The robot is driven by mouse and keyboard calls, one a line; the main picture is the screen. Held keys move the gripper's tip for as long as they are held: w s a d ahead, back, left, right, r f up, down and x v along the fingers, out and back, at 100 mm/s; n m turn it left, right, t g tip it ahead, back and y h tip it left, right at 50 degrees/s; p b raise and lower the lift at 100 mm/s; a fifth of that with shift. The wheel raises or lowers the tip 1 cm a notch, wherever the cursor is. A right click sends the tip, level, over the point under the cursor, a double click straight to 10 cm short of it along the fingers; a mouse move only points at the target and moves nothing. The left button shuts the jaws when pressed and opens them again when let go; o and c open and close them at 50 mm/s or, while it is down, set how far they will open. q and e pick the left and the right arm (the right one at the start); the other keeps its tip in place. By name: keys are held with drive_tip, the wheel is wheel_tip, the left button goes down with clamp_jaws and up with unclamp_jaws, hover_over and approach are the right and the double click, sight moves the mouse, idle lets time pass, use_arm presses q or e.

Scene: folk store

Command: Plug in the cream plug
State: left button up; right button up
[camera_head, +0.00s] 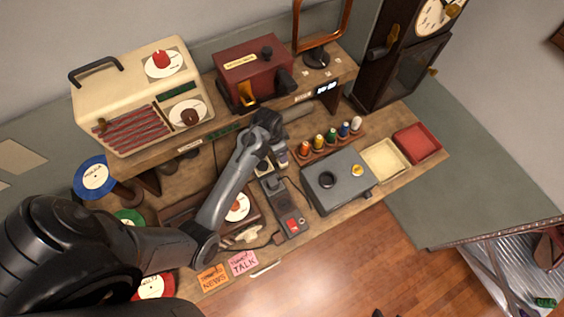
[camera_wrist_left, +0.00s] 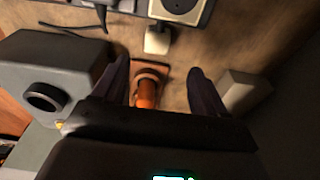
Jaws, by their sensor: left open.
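A cream piece that looks like the cream plug (camera_head: 247,234) lies on the desk near the front edge in the head view, with a dark cord beside it. A dark power strip (camera_head: 283,203) with a red switch lies to its right. My left gripper (camera_head: 272,160) is at the far end of the strip, away from the cream plug. In the left wrist view my left gripper (camera_wrist_left: 161,88) is open, its fingers on either side of an orange spool (camera_wrist_left: 147,92). A cream-faced round socket (camera_wrist_left: 185,8) shows at the top. My right gripper is out of view.
A grey box (camera_head: 337,183) stands right of the strip; it also shows in the left wrist view (camera_wrist_left: 55,72). A row of thread spools (camera_head: 332,137) stands behind it. The shelf (camera_head: 325,85) overhangs behind the gripper. Paper notes (camera_head: 243,262) lie at the front edge.

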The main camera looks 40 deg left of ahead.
use_arm(q)
drive_tip(key=shift+w+d+f, duration=0.1)
drive_tip(key=shift+w+f, duration=0.05)
drive_tip(key=shift+f, duration=0.95)
drive_tip(key=shift+w+d+f, duration=0.1)
drive_tip(key=shift+w+f, duration=0.05)
drive_tip(key=shift+f, duration=0.95)
drive_tip(key=shift+w+d+f, duration=0.15)
drive_tip(key=shift+f, duration=1.15)
drive_tip(key=shift+w+d+f, duration=0.1)
drive_tip(key=shift+d+f, duration=0.05)
drive_tip(key=shift+f, duration=1.15)
drive_tip(key=shift+c, duration=0.4)
drive_tip(key=c, duration=0.9)
drive_tip(key=shift+r, duration=0.15)
